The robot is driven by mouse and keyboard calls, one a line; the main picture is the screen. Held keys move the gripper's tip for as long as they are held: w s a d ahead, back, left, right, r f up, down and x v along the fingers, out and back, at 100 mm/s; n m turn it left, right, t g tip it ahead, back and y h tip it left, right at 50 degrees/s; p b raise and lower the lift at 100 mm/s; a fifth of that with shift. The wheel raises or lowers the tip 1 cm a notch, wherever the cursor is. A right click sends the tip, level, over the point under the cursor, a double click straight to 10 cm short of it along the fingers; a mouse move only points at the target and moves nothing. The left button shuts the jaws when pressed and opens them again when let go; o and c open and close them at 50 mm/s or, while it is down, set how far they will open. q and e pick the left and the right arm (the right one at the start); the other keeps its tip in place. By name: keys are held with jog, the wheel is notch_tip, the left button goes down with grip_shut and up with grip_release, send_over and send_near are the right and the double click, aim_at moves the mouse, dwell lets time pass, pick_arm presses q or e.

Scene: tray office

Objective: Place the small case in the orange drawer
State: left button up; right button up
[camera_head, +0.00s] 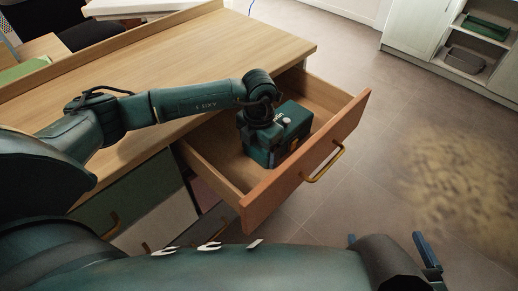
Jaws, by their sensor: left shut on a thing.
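The orange drawer (318,150) stands pulled out from the wooden desk, with an orange-brown front and a brass handle. A dark green boxy thing, which looks like the small case (292,131), is inside the drawer's outline, near the front panel. My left gripper (268,130) reaches down over the drawer and is shut on the case. Its fingertips are hard to make out against the dark green. I cannot tell whether the case touches the drawer floor. My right gripper (390,243) is at the bottom right, away from the drawer, with its blue fingers apart and empty.
The wooden desk top (190,60) is largely clear behind my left arm. Closed cabinet fronts (125,195) with brass handles are below it. A white shelf unit (415,40) holding trays stands at the top right. The floor right of the drawer is open, with a beige rug (460,180).

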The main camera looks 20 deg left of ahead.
pick_arm(q)
jog(key=shift+r, duration=0.1)
jog(key=shift+f, duration=0.2)
jog(key=o, duration=1.1)
jog(key=shift+o, duration=0.2)
jog(key=shift+r, duration=0.55)
notch_tip(320, 180, up, 11)
jog(key=shift+f+p, duration=0.15)
jog(key=shift+p, duration=1)
jog(key=shift+r, duration=0.3)
pick_arm(e)
jog(key=shift+s+d+r+m+g, duration=0.3)
jog(key=shift+s+r+g, duration=0.1)
jog(key=shift+r, duration=0.2)
